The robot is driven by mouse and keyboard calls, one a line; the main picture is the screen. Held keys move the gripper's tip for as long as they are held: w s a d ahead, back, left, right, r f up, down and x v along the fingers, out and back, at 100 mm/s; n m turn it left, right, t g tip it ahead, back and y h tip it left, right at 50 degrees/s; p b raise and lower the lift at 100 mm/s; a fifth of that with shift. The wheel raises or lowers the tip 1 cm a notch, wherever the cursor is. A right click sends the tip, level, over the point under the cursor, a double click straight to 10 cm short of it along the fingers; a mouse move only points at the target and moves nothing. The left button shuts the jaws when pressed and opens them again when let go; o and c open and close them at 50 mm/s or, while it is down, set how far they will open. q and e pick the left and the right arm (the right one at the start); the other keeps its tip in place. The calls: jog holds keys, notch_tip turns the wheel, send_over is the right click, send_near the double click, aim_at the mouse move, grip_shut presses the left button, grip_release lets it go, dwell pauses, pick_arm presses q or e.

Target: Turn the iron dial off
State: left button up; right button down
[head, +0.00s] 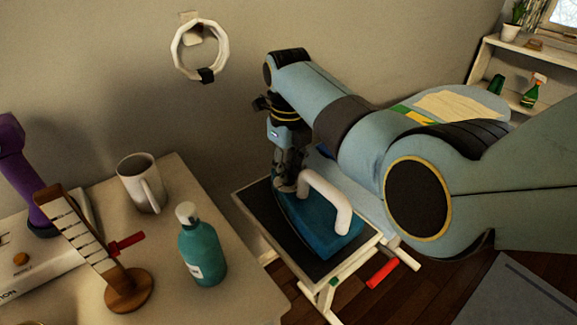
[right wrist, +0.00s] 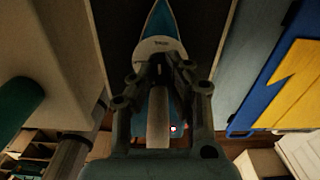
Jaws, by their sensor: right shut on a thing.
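The blue iron (head: 338,240) with a white handle (head: 325,197) lies flat on the dark-topped ironing board (head: 252,208). In the right wrist view its pointed blue nose (right wrist: 160,22) is at the top, with a pale panel behind it. My right gripper (head: 286,184) reaches down in front of the handle. In the right wrist view its fingertips (right wrist: 160,72) close together just behind the pale panel, at the dial's place. The dial is hidden between them. The handle (right wrist: 158,118) runs below and between the finger links. My left gripper is not in view.
A white table at left holds a teal bottle (head: 203,250), a mug (head: 141,183) and a wooden stand (head: 80,240). A white ring (head: 178,62) hangs on the wall. A blue and yellow item (right wrist: 285,85) lies right of the board.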

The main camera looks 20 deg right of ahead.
jog(key=n+p, duration=0.2)
jog(key=n, duration=0.1)
jog(key=shift+r, duration=0.1)
jog(key=n+p, duration=0.1)
jog(key=n, duration=0.2)
jog(key=shift+n+p, duration=0.35)
jog(key=shift+n, duration=0.05)
jog(key=n+p, duration=0.1)
jog(key=n, duration=0.3)
jog(key=shift+n, duration=0.3)
jog(key=n+p, duration=0.1)
jog(key=n, duration=0.3)
jog(key=shift+n, duration=0.3)
jog(key=n+p, duration=0.1)
jog(key=n, duration=0.8)
jog(key=shift+n, duration=0.4)
jog(key=n, duration=0.4)
jog(key=shift+n+p, duration=0.3)
jog(key=shift+p, duration=0.1)
jog(key=shift+n, duration=2.3)
